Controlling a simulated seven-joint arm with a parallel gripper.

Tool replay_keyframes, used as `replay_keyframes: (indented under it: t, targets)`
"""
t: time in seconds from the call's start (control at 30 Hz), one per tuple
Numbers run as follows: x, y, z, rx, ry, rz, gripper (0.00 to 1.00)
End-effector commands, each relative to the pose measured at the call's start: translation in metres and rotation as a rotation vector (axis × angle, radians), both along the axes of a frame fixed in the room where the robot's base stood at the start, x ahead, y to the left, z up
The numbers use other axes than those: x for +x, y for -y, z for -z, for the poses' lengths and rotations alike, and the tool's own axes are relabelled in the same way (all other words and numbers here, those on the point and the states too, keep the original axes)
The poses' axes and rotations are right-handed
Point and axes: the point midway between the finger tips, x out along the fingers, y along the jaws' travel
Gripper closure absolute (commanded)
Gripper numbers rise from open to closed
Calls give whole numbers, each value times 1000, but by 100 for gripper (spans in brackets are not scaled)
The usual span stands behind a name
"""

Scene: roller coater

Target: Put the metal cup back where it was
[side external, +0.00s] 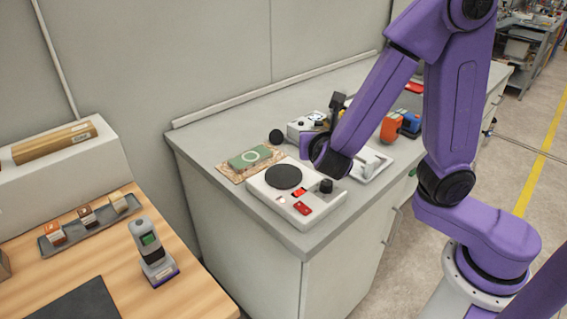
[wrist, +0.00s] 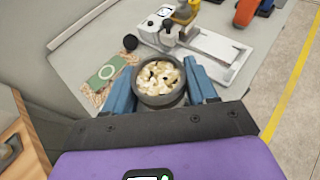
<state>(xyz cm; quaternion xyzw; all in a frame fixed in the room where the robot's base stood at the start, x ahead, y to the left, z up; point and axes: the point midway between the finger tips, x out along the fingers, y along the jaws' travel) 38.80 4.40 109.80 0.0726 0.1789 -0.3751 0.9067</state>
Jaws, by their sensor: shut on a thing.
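The metal cup (wrist: 160,98) is grey and round, full of pale yellowish pieces. In the wrist view it sits between the two blue fingers of my gripper (wrist: 161,84), which is shut on it. The cup looks upright. In the side view my arm's end hangs over the bench beside the white hotplate unit (side external: 258,184) with its black disc (side external: 284,176); the cup cannot be made out there. Whether the cup touches anything below is hidden.
A green piece with a white ring (side external: 250,157) lies on a brown board left of the hotplate. A white coater with a flat bed (wrist: 215,45) stands behind. Orange and blue devices (side external: 391,127) are farther right. A wooden table (side external: 190,291) holds a small grey instrument (side external: 151,254).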

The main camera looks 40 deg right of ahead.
Motion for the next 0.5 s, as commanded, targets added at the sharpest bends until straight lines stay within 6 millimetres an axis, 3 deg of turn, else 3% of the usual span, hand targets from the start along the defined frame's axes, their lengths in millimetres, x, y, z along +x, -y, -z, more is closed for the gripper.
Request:
replay_keyframes:
  t: [0.37,0.5]
  targets:
    - [57,-5,27,-2,-2,3,87]
    - [70,-7,45,-4,-5,2,87]
